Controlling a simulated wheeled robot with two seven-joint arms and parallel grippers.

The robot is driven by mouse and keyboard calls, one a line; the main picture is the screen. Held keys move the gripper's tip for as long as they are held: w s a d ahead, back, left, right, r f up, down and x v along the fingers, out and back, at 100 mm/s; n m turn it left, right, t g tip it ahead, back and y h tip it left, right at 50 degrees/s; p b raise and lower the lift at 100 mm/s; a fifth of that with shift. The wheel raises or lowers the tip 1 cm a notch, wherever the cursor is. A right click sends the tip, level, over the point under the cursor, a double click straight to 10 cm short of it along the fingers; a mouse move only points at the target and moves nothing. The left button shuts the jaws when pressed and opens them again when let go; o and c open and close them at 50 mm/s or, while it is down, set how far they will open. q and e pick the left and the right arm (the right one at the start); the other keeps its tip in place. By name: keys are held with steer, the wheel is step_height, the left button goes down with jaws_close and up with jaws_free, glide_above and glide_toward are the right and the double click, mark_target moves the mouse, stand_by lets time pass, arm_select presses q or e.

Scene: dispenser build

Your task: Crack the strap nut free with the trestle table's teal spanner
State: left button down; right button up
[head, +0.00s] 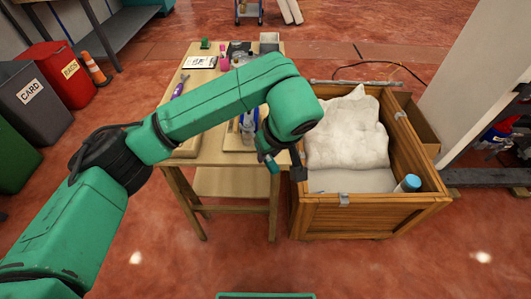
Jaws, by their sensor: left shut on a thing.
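My left arm reaches in from the left over the trestle table (214,183) to the table's right edge. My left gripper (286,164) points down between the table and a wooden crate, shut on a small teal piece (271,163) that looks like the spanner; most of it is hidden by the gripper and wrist. The wooden crate (370,218) stands right of the table, with metal fittings on its rim, one at the front (344,199). I cannot make out the strap nut. My right gripper is not in view.
The crate holds white padding (347,132) and a blue-capped cylinder (408,183). On the table are a purple tool (180,87), a pink bottle (224,62) and a grey box (269,41). Bins and a cone (95,69) stand left, a pale pillar right. The front floor is clear.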

arm_select(q)
steer(key=shift+w+d+n, duration=0.15)
steer(key=shift+d+n, duration=0.15)
steer(key=shift+d, duration=0.05)
steer(key=shift+a, duration=0.2)
steer(key=shift+r, duration=0.1)
steer(key=shift+r+p, duration=1.1)
steer(key=shift+r, duration=0.85)
